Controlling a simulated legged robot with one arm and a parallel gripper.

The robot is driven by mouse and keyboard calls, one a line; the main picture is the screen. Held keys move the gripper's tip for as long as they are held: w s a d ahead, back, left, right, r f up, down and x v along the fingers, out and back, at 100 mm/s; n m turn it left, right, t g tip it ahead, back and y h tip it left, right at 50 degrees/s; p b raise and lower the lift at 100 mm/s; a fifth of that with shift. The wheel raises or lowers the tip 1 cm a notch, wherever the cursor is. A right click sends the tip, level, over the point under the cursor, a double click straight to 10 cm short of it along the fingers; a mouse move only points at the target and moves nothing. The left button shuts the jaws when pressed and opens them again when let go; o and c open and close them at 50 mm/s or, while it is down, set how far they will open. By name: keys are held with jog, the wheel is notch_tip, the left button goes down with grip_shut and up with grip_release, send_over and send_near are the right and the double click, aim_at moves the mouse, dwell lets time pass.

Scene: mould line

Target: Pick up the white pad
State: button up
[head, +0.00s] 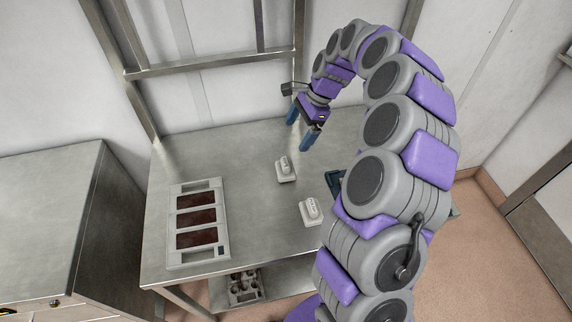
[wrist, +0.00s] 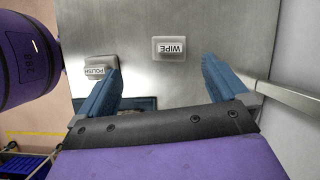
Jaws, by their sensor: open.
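Two small white pads with raised grips lie on the steel table (head: 250,235). One, marked WIPE (wrist: 169,54), appears to be the farther pad (head: 286,176) in the head view. The other, marked POLISH (wrist: 95,75), appears to be the nearer pad (head: 311,217). My gripper (head: 302,133) is above the far part of the table, its blue fingers apart and empty. In the wrist view the WIPE pad lies beyond the gap between the fingertips (wrist: 161,64). The POLISH pad is beside the left finger, which partly covers it.
A pale mould frame (head: 225,225) with three dark brown recesses lies on the table's left. A dark tray (head: 334,180) is right of the pads, partly hidden by my arm. A metal cabinet (head: 50,210) stands left. A metal frame (head: 215,64) and wall are behind.

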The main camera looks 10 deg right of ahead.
jog(key=w+d+f+m, duration=0.2)
jog(key=b, duration=0.2)
send_near(285, 162)
jog(key=x, duration=0.7)
jog(key=shift+s+d, duration=0.1)
jog(key=shift+b+x, duration=1.05)
jog(key=shift+x, duration=1.55)
jog(key=c, duration=0.8)
notch_tip(285, 162, up, 10)
jog(key=p, duration=0.2)
jog(key=shift+r+p, duration=0.1)
jog(key=shift+p, duration=0.2)
